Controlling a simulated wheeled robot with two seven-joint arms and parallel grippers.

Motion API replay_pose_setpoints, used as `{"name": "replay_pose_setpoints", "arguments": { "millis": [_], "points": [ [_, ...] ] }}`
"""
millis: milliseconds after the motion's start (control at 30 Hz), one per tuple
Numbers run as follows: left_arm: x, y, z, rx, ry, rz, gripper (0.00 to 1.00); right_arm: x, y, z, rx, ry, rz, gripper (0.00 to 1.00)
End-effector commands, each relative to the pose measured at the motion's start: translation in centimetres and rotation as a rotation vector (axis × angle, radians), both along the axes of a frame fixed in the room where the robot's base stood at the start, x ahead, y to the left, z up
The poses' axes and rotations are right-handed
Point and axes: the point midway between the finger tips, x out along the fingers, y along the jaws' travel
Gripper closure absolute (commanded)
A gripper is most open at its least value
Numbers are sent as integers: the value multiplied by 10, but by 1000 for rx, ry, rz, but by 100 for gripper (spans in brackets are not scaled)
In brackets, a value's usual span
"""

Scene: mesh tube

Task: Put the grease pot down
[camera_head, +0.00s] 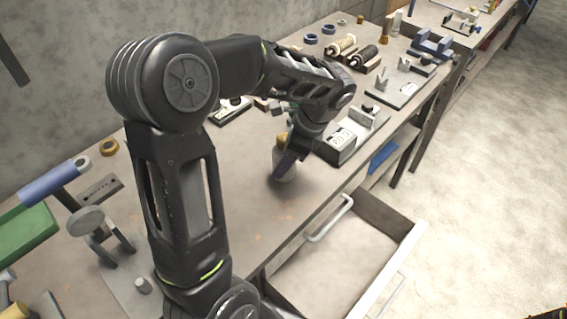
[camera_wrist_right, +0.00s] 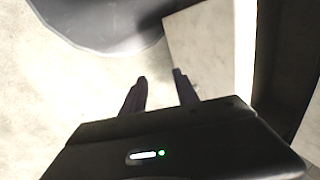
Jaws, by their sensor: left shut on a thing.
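The grease pot (camera_head: 288,176) is a small pale pot with a tan top, in the head view near the middle of the bench. My left gripper (camera_head: 286,163) is shut on it, with dark fingers covering part of its side. The pot looks upright, at or just above the bench top; I cannot tell if its base touches. My right gripper (camera_wrist_right: 160,88) shows in the right wrist view, with its two fingers apart and nothing between them.
The workbench (camera_head: 235,175) has free room left of the pot. A grey box-like fixture (camera_head: 338,146) stands close at right. An open drawer (camera_head: 330,268) sticks out below the front edge. Blue and green tools (camera_head: 28,232) lie at the left.

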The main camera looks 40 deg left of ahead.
Motion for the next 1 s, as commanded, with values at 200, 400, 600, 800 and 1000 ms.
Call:
{"name": "replay_pose_setpoints", "arguments": {
  "millis": [200, 400, 600, 800, 1000],
  "points": [
    [0, 0, -21, -1, 1, -1, 100, 0, 0, 2, -1, 1, -1, 64],
    [0, 0, -21, 0, 0, 0, 100, 0, 0, 2, -1, 1, -1, 64],
    [0, 0, -24, 0, 1, 0, 44, 0, 0, 0, 0, 0, 0, 64],
    [0, 0, -24, 0, 1, 0, 28, 0, 0, 1, 0, 0, 0, 64],
    [0, 0, -24, 0, 1, 0, 27, 0, 0, 1, 0, 0, 0, 64]
  ]
}}
